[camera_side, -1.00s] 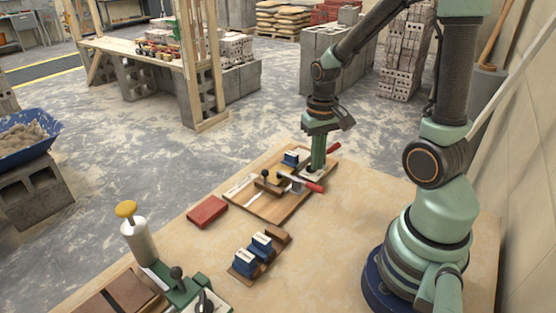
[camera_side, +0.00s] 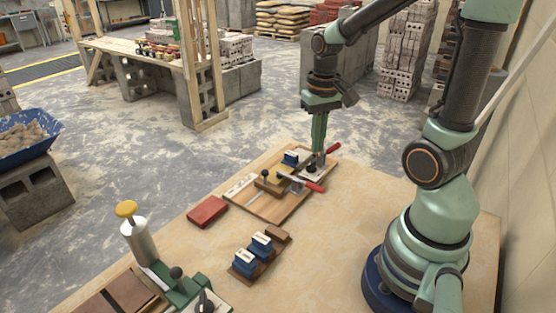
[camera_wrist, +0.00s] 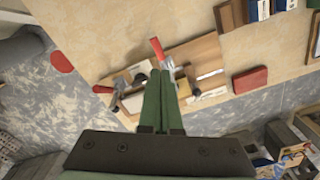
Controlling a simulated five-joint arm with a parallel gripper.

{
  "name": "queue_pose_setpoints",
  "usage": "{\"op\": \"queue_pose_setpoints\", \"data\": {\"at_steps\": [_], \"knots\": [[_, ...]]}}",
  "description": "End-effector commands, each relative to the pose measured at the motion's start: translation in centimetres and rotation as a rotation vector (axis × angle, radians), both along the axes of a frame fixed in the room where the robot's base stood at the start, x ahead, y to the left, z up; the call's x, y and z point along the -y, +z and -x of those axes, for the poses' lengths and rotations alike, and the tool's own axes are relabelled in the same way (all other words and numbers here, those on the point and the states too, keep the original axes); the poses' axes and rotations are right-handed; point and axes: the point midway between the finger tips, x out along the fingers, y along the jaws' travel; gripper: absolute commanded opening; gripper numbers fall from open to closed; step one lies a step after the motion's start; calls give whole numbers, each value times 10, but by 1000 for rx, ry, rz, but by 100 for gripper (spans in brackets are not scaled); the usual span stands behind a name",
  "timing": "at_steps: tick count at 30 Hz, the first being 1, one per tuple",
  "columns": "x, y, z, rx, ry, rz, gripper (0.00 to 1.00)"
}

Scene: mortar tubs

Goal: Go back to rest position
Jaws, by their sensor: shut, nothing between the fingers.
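My gripper (camera_side: 319,150) hangs pointing down above the far right part of a wooden board (camera_side: 270,205) on the workbench. Its green fingers are together with nothing between them; they also show closed in the wrist view (camera_wrist: 161,75).
A red block (camera_side: 207,211) lies left of the board. Two blue blocks (camera_side: 245,262) stand on a wooden holder nearer the front. The bench between board and my base is clear.

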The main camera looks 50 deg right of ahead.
Motion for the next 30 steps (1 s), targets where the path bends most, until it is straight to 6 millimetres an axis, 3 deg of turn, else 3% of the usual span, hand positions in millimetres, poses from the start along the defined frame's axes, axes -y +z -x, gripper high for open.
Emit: {"op": "queue_pose_setpoints", "data": {"at_steps": [8, 16, 21, 30], "knots": [[-51, 47, -11, 210, 229, 70, 0], [-100, 83, -6, 411, 443, 114, 0], [-111, 90, -3, 462, 492, 122, 0], [-111, 91, -3, 465, 496, 123, 0]]}}
